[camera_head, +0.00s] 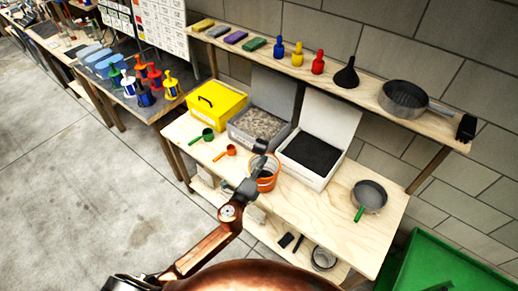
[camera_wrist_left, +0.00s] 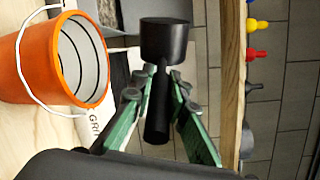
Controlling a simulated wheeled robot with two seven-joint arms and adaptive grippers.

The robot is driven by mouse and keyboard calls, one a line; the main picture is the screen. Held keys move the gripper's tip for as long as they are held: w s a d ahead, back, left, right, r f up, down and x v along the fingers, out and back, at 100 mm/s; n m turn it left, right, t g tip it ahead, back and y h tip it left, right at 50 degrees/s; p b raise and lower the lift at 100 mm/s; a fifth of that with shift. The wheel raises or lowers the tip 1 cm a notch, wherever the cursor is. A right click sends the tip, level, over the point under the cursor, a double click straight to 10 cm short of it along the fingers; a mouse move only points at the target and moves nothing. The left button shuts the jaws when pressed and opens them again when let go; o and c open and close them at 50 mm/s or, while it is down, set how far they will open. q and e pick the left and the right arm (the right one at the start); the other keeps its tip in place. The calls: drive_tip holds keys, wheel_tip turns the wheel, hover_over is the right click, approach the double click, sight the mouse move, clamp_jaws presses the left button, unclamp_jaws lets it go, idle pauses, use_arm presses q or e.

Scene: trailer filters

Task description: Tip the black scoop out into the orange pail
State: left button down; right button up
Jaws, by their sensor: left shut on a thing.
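The black scoop (camera_wrist_left: 166,40) is held by its handle between the green finger pads of my left gripper (camera_wrist_left: 158,95) in the left wrist view. In the head view the scoop's dark cup (camera_head: 261,146) shows just above the tip of my left gripper (camera_head: 250,182). The orange pail (camera_head: 267,184) stands on the table, partly hidden behind the gripper. In the left wrist view the pail (camera_wrist_left: 15,70) is at the left with its white handle and open grey inside, apart from the scoop. The scoop's contents are not visible. My right gripper is not in view.
A bin of black granules (camera_head: 315,152) and a bin of grey gravel (camera_head: 258,124) stand behind the pail. A yellow box (camera_head: 215,101), green scoop (camera_head: 207,134) and orange scoop (camera_head: 228,151) lie left. A grey pan (camera_head: 370,194) is right. A shelf (camera_head: 330,74) runs above.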

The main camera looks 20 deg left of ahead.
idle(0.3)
use_arm(q)
drive_tip(key=n+b, duration=0.1)
drive_tip(key=n, duration=0.2)
drive_tip(key=shift+r, duration=0.1)
drive_tip(key=n, duration=0.1)
drive_tip(key=n+b, duration=0.1)
drive_tip(key=shift+r+n, duration=0.3)
drive_tip(key=shift+r+n+t, duration=0.3)
drive_tip(key=shift+r+n, duration=0.05)
drive_tip(key=shift+n, duration=0.75)
drive_tip(key=n, duration=0.2)
drive_tip(key=r+n, duration=0.1)
drive_tip(key=n, duration=0.2)
drive_tip(key=shift+r+p, duration=0.2)
drive_tip(key=shift+p, duration=0.2)
drive_tip(key=n+p, duration=0.1)
drive_tip(key=n, duration=0.2)
drive_tip(key=r+n+p, duration=0.1)
drive_tip(key=n, duration=0.2)
drive_tip(key=shift+r+t, duration=0.2)
drive_tip(key=shift+t, duration=0.2)
drive_tip(key=shift+n+y+p, duration=0.3)
drive_tip(key=shift+n, duration=0.5)
drive_tip(key=shift+f, duration=0.15)
